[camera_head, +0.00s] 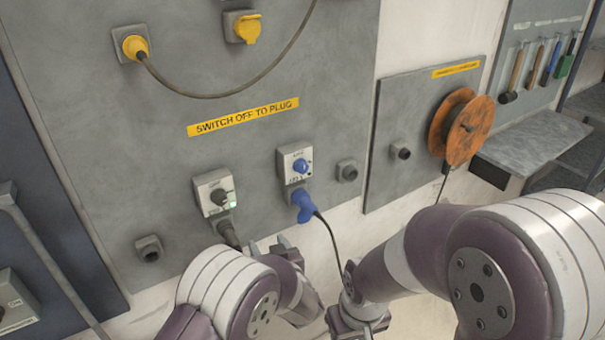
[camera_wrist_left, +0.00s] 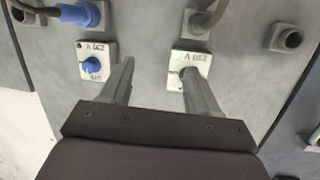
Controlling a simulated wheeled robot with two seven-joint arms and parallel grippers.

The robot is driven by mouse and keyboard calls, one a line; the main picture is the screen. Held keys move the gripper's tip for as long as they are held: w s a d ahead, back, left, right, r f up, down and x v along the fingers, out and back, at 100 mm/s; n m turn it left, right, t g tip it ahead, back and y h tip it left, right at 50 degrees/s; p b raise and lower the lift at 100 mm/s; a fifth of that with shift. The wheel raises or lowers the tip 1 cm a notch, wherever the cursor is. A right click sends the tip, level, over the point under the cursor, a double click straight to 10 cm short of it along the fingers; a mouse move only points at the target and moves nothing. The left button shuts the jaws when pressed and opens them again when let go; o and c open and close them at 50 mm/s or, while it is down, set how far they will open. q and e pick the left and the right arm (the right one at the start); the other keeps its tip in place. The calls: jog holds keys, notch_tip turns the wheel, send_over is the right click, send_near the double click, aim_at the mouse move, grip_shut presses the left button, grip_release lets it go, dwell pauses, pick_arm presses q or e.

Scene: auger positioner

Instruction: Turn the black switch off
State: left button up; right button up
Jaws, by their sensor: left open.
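The black switch (camera_head: 220,196) is a dark knob on a light box on the grey wall panel, with a green light lit beside it. In the left wrist view its light box (camera_wrist_left: 197,60) lies behind the tip of one finger, which hides most of the knob. My left gripper (camera_head: 268,245) is below and to the right of the switch in the head view. In the left wrist view the gripper (camera_wrist_left: 157,68) shows its two fingers wide apart, with nothing between them. My right gripper (camera_head: 358,320) shows only partly at the bottom of the head view; its jaws are unclear.
A blue switch (camera_head: 300,166) with a blue plug (camera_head: 303,206) is right of the black one. A black plug (camera_head: 228,233) sits under the black switch. A yellow label reads "SWITCH OFF TO PLUG".

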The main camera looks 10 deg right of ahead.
pick_arm(q)
notch_tip(320, 180, up, 3)
jog(key=n+t+y, duration=0.1)
jog(key=y, duration=0.2)
jog(key=y+p, duration=0.1)
jog(key=p, duration=0.1)
send_near(222, 201)
jog(key=shift+t, duration=0.4)
jog(key=p+x, duration=0.1)
jog(key=x, duration=0.1)
jog(key=p+x, duration=0.1)
jog(key=x, duration=0.4)
jog(key=shift+d+f+p, duration=0.25)
jog(key=shift+p, duration=0.15)
jog(key=shift+w+a, duration=0.7)
jog(key=shift+w, duration=0.1)
jog(key=shift+a+n, duration=0.2)
jog(key=shift+n, duration=0.1)
jog(key=shift+w+d+f, duration=0.1)
jog(key=shift+d, duration=0.25)
jog(key=shift+c, duration=0.5)
jog(key=c, duration=0.6)
jog(key=shift+a, duration=0.15)
jog(key=c, duration=0.3)
pick_arm(e)
jog(key=r, duration=0.3)
jog(key=a+r, duration=0.1)
jog(key=r, duration=0.1)
jog(key=shift+s+r, duration=0.1)
jog(key=shift+s, duration=0.05)
